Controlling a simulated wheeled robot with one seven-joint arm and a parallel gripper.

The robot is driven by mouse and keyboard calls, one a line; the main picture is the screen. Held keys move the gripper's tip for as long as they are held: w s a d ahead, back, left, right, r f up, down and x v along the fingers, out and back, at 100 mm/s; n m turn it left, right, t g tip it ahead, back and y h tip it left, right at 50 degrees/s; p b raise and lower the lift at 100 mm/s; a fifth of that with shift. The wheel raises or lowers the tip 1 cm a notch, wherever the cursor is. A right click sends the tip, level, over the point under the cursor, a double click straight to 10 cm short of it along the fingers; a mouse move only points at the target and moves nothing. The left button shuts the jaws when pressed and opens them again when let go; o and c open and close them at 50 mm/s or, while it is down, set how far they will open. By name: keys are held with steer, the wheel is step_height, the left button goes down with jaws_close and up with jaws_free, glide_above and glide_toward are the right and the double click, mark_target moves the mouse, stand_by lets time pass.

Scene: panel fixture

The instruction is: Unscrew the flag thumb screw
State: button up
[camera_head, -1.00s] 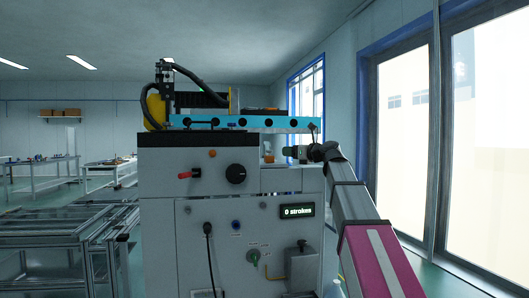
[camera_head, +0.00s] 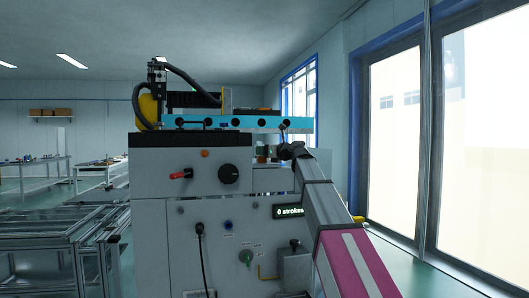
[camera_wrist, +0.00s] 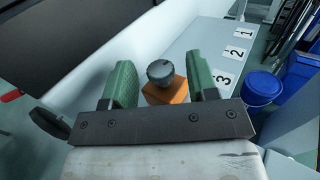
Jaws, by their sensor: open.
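My gripper (camera_wrist: 163,68) is open, with two green fingers spread apart. In the wrist view a round dark grey knob (camera_wrist: 160,71) on an orange block (camera_wrist: 166,91) appears between the fingers, beyond them and apparently untouched. No flag shape can be made out on this knob, so I cannot tell whether it is the flag thumb screw. In the head view the orange block (camera_head: 262,156) shows small, just left of my arm's end, below the blue rail. My gripper's fingers are too small and dark to make out there.
The grey machine cabinet (camera_head: 160,235) carries a red handle (camera_head: 181,174), a black knob (camera_head: 229,174) and a stroke display (camera_head: 288,211), partly covered by my arm. The wrist view shows labels numbered 1 to 3 and a blue bucket (camera_wrist: 262,87). Metal frames (camera_head: 45,232) stand left.

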steer(key=c, duration=0.9)
steer(key=shift+w+g, duration=0.1)
steer(key=shift+g, duration=0.2)
steer(key=shift+w+d+r+n+g+y, duration=0.1)
steer(key=shift+w+n+g+y, duration=0.05)
steer(key=shift+n+g+y, duration=0.55)
steer(key=shift+w+d+n+g+y, duration=0.1)
steer(key=shift+n+g+y, duration=0.4)
steer(key=shift+n+g, duration=0.3)
steer(key=shift+w+n+g+y, duration=0.1)
steer(key=shift+n+g+y, duration=0.25)
steer(key=shift+n+g, duration=0.65)
steer(key=shift+n+g+y, duration=0.35)
steer(key=shift+n+g, duration=0.15)
steer(key=shift+g, duration=1.3)
steer(key=o, duration=0.9)
